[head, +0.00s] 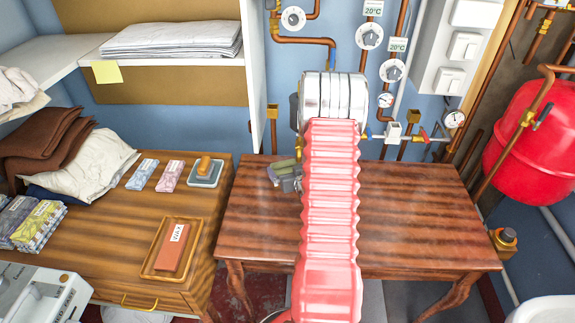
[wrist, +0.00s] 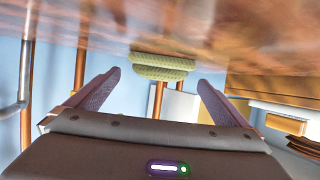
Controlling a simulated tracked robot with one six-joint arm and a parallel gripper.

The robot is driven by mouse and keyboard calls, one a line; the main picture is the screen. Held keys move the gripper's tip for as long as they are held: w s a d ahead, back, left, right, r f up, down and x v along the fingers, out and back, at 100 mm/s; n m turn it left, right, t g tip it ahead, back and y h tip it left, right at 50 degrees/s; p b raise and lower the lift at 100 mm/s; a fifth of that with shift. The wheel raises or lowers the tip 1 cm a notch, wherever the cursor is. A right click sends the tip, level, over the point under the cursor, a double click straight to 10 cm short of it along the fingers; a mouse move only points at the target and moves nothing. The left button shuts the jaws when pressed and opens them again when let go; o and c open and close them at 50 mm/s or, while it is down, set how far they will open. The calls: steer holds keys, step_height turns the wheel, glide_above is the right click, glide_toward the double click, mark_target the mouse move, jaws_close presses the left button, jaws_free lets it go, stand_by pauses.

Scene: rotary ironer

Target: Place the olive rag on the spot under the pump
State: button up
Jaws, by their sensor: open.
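The olive rag (wrist: 165,65) appears in the wrist view as a ribbed, folded bundle against the wooden table top. It lies just ahead of and between the fingertips. My gripper (wrist: 160,82) is open, with one finger on each side and nothing clearly held. In the head view the olive rag (head: 281,168) is small, near the back left of the reddish wooden table (head: 420,225), with my gripper (head: 287,182) at it. My red-sleeved arm hides much of the table's middle. I cannot clearly make out the pump or the spot under it.
A wooden cabinet (head: 215,190) at left bears a tray (head: 150,272) with a wax block (head: 172,250), soap-like packs and folded cloths. Copper pipes and gauges line the back wall. A red tank (head: 525,128) hangs at right. The table's right half is bare.

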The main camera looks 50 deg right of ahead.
steer(key=v, duration=0.7)
steer(key=shift+s, duration=0.1)
stand_by(0.5)
steer(key=shift+s, duration=0.1)
